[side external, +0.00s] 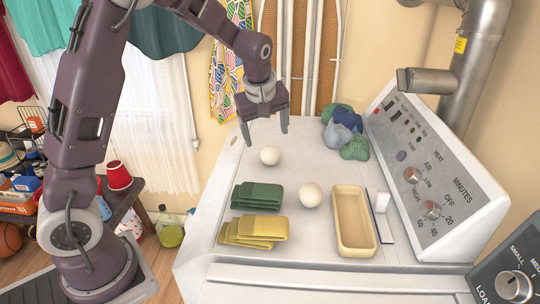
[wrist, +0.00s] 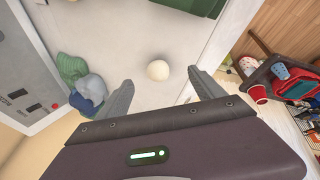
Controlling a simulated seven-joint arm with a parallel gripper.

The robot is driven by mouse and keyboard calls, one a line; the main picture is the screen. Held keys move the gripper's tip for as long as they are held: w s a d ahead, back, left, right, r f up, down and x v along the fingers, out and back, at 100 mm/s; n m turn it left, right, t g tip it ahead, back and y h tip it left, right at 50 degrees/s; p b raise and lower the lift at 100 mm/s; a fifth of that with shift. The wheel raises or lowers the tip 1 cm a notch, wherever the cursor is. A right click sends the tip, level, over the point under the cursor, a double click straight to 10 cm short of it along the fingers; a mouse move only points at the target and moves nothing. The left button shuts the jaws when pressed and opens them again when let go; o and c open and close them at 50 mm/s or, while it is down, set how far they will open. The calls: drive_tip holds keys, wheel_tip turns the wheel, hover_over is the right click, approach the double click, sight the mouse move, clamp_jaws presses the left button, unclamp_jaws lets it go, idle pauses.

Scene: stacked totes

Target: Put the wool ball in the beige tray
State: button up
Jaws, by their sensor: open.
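Two cream-white wool balls sit on the white machine top in the side view. One wool ball (side external: 270,156) is at the back, and the other wool ball (side external: 311,195) is nearer the tray. The beige tray (side external: 354,222) lies at the front right and looks empty. My gripper (side external: 266,131) is open and empty, above the back ball. In the wrist view one wool ball (wrist: 159,70) shows between and just beyond the open fingers (wrist: 160,79), apart from both. The tray is outside the wrist view.
Folded green cloths (side external: 258,196) and yellow cloths (side external: 254,231) lie left of the tray. Bundled socks (side external: 343,133) lie at the back right beside the control panel (side external: 430,175). The top is clear around the back ball.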

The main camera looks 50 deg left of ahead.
sight(271, 150)
drive_tip(key=w+a+f, duration=0.1)
drive_tip(key=f, duration=0.1)
drive_tip(key=w+a+f+n, duration=0.1)
drive_tip(key=f, duration=0.1)
drive_tip(key=w+a+f+n+y, duration=0.1)
drive_tip(key=w+f, duration=0.1)
drive_tip(key=shift+w+a, duration=0.1)
drive_tip(key=shift+a, duration=0.2)
drive_tip(key=x, duration=0.6)
drive_tip(key=shift+w+f, duration=0.15)
drive_tip(key=shift+w, duration=0.1)
drive_tip(key=shift+c, duration=0.5)
